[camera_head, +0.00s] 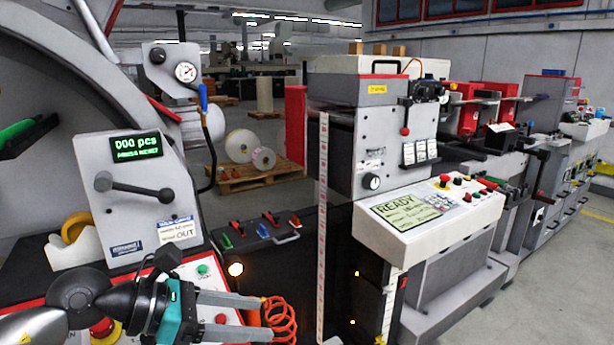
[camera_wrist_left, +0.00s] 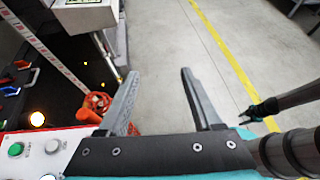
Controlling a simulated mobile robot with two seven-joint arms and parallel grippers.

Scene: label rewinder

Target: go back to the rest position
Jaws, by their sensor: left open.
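My left gripper (camera_head: 266,317) is at the lower left of the head view, its two grey fingers apart, pointing right with nothing between them. It is in front of the machine's red-edged panel. In the left wrist view the same gripper (camera_wrist_left: 160,75) is open and empty above the bare floor. What seems to be my right gripper (camera_wrist_left: 253,113), dark and small, shows at the right of the left wrist view. Its jaws are too small to read. It is not clearly seen in the head view.
A panel with a black lever (camera_head: 135,187) and a green counter display stands behind my left arm. A white console (camera_head: 425,215) reading READY stands right. Grey floor (camera_wrist_left: 220,30) with a yellow line is clear.

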